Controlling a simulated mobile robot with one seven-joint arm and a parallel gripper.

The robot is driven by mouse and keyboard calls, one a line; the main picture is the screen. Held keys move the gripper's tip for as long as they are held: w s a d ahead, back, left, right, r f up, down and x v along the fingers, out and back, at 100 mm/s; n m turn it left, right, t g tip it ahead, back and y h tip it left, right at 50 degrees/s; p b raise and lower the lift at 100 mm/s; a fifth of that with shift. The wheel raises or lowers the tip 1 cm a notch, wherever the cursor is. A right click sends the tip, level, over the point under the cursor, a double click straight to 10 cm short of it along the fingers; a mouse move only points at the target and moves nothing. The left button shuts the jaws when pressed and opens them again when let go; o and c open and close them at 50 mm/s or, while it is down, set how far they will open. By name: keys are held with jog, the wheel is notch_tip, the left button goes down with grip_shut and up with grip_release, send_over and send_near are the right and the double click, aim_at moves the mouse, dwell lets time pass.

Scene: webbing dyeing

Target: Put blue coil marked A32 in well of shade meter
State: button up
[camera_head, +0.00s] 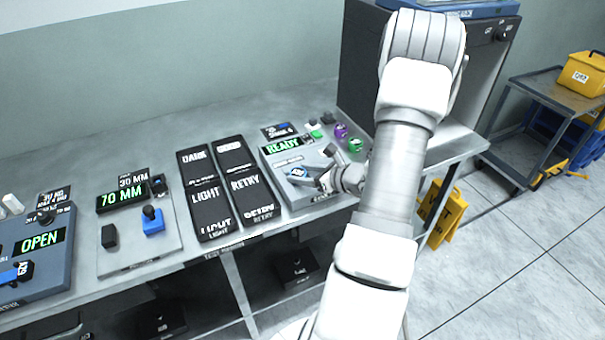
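The shade meter (272,152) appears to be the grey box with a green READY display, on the bench left of my arm. A small blue piece with a pale label (299,172) shows at its front part, beside my gripper. It may be the blue coil, but its mark is too small to read. I cannot tell whether it sits in the well or is held. My gripper (322,176) is low over the meter's front right corner. My wrist hides part of the meter, and the finger opening is unclear.
Purple (340,131) and green (355,145) coils stand behind my gripper. Black label trays (203,195) lie left of the meter. Further left are a 70 MM device (125,250) and an OPEN device (60,277). A large dark cabinet (358,60) stands behind my arm.

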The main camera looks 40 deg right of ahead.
jog(key=o, duration=0.3)
jog(key=shift+a, duration=0.1)
jog(key=shift+r, duration=0.1)
jog(key=v, duration=1.2)
jog(key=shift+p, duration=0.35)
